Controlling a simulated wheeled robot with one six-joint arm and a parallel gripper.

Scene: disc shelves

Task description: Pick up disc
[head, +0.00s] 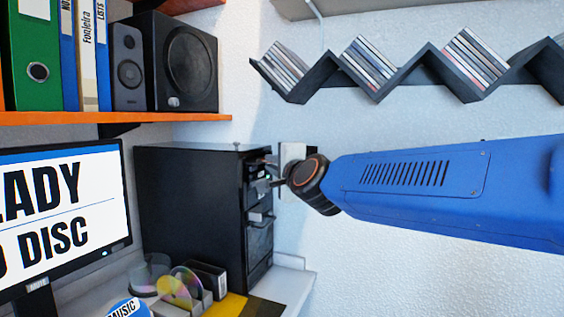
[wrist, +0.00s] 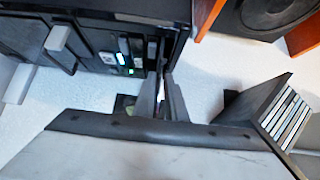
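A shiny rainbow disc (head: 186,284) stands upright in a small holder (head: 196,305) on the desk at the lower middle of the head view. My gripper (head: 277,177) is level with the upper front of the black computer tower (head: 190,205), its fingers close by the drive area.
A dark zigzag wall shelf (head: 405,75) holds several disc cases above my arm. An orange shelf (head: 120,117) carries a speaker (head: 185,62) and binders. A monitor (head: 65,215) stands at left, with "ADY" and "DISC" readable. A clear round container (head: 149,273) is on the desk.

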